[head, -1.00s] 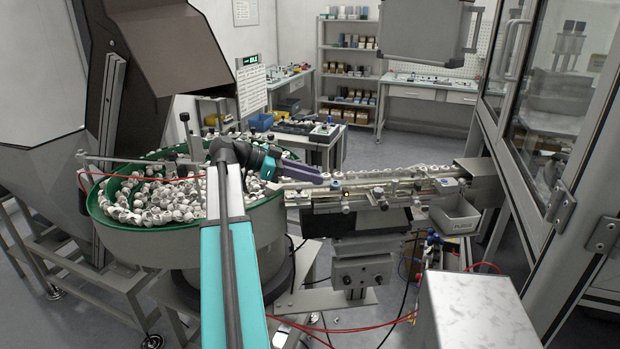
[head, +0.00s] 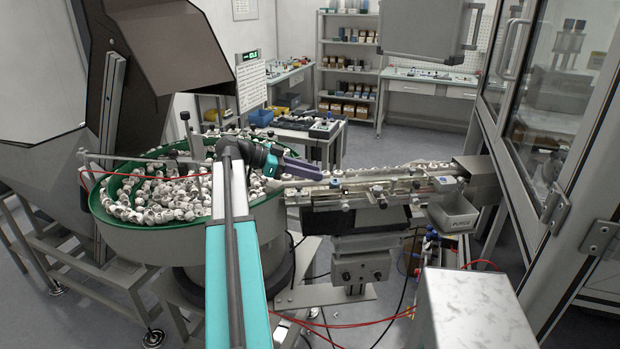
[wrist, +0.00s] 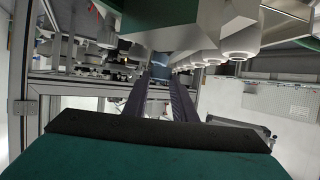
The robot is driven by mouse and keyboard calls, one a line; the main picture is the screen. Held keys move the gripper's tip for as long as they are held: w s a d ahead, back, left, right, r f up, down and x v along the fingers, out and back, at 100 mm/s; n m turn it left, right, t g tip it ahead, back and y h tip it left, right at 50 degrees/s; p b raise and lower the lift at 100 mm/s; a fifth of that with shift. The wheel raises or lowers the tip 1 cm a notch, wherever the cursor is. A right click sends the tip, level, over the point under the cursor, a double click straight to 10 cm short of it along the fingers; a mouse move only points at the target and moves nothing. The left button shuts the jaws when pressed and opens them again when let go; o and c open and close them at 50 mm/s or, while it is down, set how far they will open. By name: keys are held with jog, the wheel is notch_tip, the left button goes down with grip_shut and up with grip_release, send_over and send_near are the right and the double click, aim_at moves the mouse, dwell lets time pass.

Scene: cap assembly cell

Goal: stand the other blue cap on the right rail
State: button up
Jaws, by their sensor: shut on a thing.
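My gripper (head: 322,174) is above the left end of the feeder track, at the right edge of the green bowl. In the wrist view its two dark fingers (wrist: 161,82) run forward and are shut on a blue cap (wrist: 160,63) at their tips. The cap is small here, and I cannot tell its exact tilt. It does not show clearly in the head view. The track (head: 385,182) runs right from the bowl and carries several white caps. I cannot tell its separate rails apart, nor make out another blue cap on them.
The green-rimmed bowl (head: 100,212) is full of white caps. A grey purge bin (head: 455,213) hangs at the track's right end, beside a glazed cabinet (head: 560,120). A metal box (head: 475,310) stands front right. A bench (head: 330,133) with trays stands behind the track.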

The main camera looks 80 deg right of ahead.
aim_at(311, 190)
jog(key=shift+f+p, duration=0.45)
jog(key=shift+f, duration=0.7)
jog(key=shift+a+f+b, duration=0.15)
jog(key=shift+f+b, duration=0.6)
jog(key=shift+b, duration=0.05)
jog(key=o, duration=0.7)
jog(key=shift+f, duration=0.15)
jog(key=shift+r, duration=0.2)
jog(key=shift+r+p, duration=0.45)
jog(key=shift+p, duration=0.35)
jog(key=shift+w, duration=0.3)
jog(key=b+v, duration=0.1)
jog(key=v, duration=0.3)
jog(key=b+v, duration=0.2)
jog(key=v, duration=0.1)
jog(key=b+v, duration=0.1)
jog(key=v, duration=0.3)
jog(key=shift+w+a+r, duration=0.1)
jog(key=shift+w+r, duration=0.05)
jog(key=shift+r, duration=0.3)
